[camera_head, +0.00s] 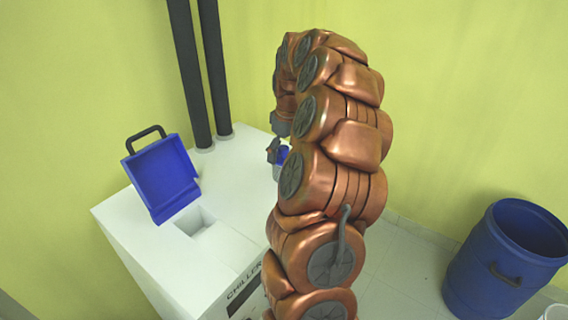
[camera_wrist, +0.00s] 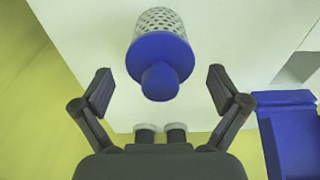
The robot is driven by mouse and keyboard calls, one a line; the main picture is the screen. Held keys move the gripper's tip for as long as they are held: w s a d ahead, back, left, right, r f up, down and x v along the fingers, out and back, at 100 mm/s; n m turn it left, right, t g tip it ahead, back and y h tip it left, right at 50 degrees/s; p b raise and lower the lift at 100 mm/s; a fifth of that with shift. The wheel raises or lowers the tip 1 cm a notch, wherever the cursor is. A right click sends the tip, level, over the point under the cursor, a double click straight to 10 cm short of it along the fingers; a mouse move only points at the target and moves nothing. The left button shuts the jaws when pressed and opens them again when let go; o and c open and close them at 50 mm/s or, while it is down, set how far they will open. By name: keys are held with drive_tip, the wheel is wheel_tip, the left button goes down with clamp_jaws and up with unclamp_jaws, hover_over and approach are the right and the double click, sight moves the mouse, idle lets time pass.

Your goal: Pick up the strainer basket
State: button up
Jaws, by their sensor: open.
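The strainer basket (camera_wrist: 160,52) shows in the wrist view, with a perforated pale metal body and a blue cap with a round blue knob. It stands on the white chiller top, between and beyond my open fingertips. My gripper (camera_wrist: 160,92) is open and empty, with one finger to each side of the blue knob and no contact visible. In the head view, only a small blue part of the basket (camera_head: 281,158) shows beside my copper arm, which hides the rest. My gripper (camera_head: 274,149) is mostly hidden there too.
The white chiller (camera_head: 130,228) has a square opening (camera_head: 196,223) with a raised blue lid (camera_head: 163,178) and black handle. Two dark pipes (camera_head: 200,80) rise behind it. A blue barrel (camera_head: 505,262) stands on the floor at right. The chiller top around the basket is clear.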

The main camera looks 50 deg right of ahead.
drive_tip(key=shift+f, duration=0.8)
drive_tip(key=c, duration=1.4)
drive_tip(key=shift+w+r, duration=0.1)
